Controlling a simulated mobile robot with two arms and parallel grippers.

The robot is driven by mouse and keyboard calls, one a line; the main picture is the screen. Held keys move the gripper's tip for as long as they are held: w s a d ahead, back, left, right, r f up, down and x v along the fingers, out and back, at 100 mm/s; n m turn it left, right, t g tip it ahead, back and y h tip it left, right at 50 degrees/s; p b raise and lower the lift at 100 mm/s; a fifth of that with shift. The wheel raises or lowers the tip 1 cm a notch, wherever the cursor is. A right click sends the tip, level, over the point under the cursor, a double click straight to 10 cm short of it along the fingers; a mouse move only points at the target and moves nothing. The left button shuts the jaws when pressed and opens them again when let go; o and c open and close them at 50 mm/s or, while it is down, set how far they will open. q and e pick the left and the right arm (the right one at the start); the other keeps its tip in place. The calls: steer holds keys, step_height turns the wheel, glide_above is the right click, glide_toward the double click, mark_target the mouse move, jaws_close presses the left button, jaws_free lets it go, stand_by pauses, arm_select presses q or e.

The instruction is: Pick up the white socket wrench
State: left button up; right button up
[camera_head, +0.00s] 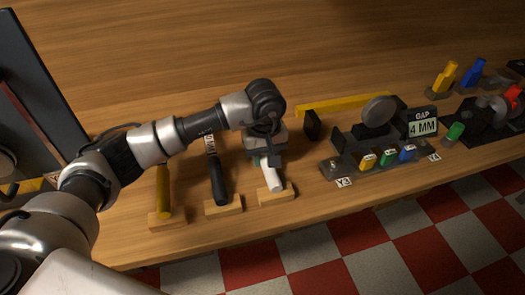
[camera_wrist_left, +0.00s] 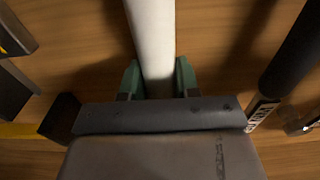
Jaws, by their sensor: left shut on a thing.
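The white socket wrench (camera_head: 271,180) lies near the front of the wooden bench, its lower end at a small wooden block (camera_head: 283,197). My left gripper (camera_head: 264,161) is above it, shut around its white shaft. In the left wrist view the white shaft (camera_wrist_left: 153,40) runs between the two green fingertips (camera_wrist_left: 158,80), which touch its sides. The far end of the wrench is hidden under the gripper in the head view. I cannot tell whether it is lifted clear of the block. My right gripper is not in view.
A black-handled tool (camera_head: 218,180) and a yellow-handled tool (camera_head: 163,190) rest on wooden blocks to the left. A yellow bar (camera_head: 335,102) lies behind. A fixture with coloured pieces and a "GAP 4 MM" display (camera_head: 422,128) stands to the right. The bench's front edge is close.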

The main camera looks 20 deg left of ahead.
arm_select(q)
steer(key=shift+r, duration=0.5)
steer(key=r, duration=0.2)
steer(key=r+b, duration=0.1)
steer(key=shift+w+d+r, duration=0.35)
steer(key=shift+w, duration=0.05)
steer(key=w+d+r+b, duration=0.1)
steer(key=w+d+r, duration=0.5)
steer(key=w, duration=0.2)
steer(key=shift+w+d+r, duration=0.15)
steer(key=shift+d, duration=0.25)
